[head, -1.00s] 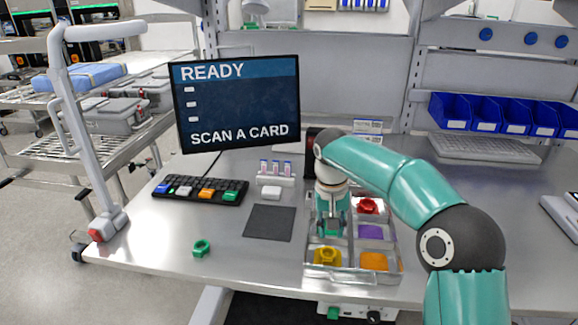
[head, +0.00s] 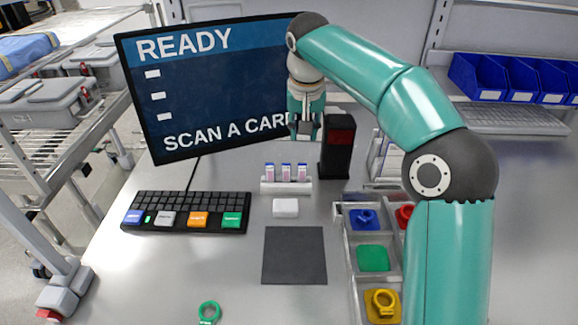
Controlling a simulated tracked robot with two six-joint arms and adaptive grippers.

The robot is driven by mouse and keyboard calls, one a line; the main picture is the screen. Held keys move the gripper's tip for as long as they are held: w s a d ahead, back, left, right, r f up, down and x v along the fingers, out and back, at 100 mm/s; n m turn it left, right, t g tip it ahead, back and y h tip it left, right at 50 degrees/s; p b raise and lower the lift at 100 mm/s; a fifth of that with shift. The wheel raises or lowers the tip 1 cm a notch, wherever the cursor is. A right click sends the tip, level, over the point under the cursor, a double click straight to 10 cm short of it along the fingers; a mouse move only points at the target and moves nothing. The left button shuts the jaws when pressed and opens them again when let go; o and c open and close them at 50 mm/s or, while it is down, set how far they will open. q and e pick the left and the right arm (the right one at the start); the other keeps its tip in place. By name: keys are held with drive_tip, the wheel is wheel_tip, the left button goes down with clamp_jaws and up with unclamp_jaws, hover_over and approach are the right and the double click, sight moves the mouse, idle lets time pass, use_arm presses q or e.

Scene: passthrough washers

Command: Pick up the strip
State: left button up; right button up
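Three small upright pieces with pink-and-blue markings (head: 286,172) stand in a white rack (head: 287,187) on the bench; I cannot tell which thing is the strip. My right gripper (head: 306,132) hangs above and behind the rack, in front of the screen, pointing down. Its fingers look apart, with nothing seen between them. It is clear of the rack. My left gripper is not in view.
A screen (head: 220,85) reads READY, SCAN A CARD. A keyboard (head: 187,211), white block (head: 286,208), dark mat (head: 295,256) and green ring (head: 208,311) lie in front. A black reader (head: 337,145) stands behind. My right arm partly covers the clear sorting tray (head: 352,290).

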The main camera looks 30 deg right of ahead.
sight(302, 169)
drive_tip(key=x, duration=1.1)
drive_tip(key=shift+d+f, duration=0.1)
drive_tip(key=shift+f, duration=0.1)
drive_tip(key=shift+p+x, duration=0.3)
drive_tip(key=shift+x, duration=2.25)
drive_tip(key=c, duration=0.4)
